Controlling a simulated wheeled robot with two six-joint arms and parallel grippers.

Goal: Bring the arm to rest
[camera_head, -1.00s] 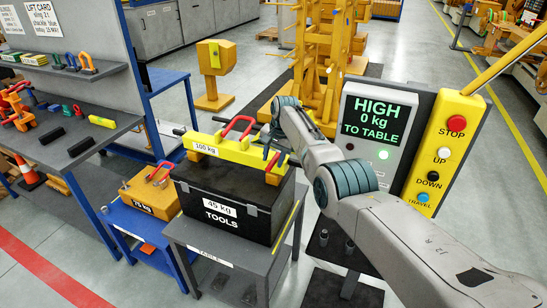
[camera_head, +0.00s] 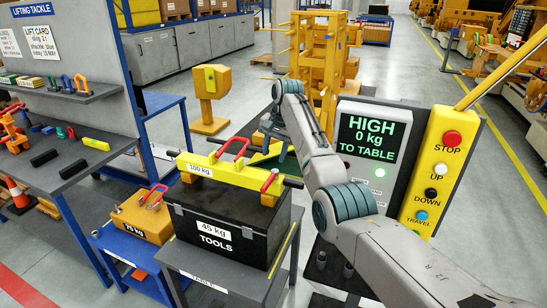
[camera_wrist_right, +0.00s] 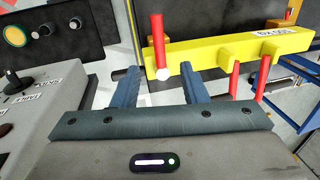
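My right arm comes in from the right in the head view and bends down behind the box. The yellow 100 kg beam (camera_head: 238,174) with red handles lies across the black TOOLS box (camera_head: 218,222). The beam also shows in the wrist view (camera_wrist_right: 215,52), just beyond the fingers and apart from them as far as I can tell. My left gripper is not in view.
The grey panel (camera_head: 391,187) reads HIGH, 0 kg, TO TABLE. A yellow button pendant (camera_head: 436,174) stands right of it, close to my arm. A tackle bench (camera_head: 70,178) is further left.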

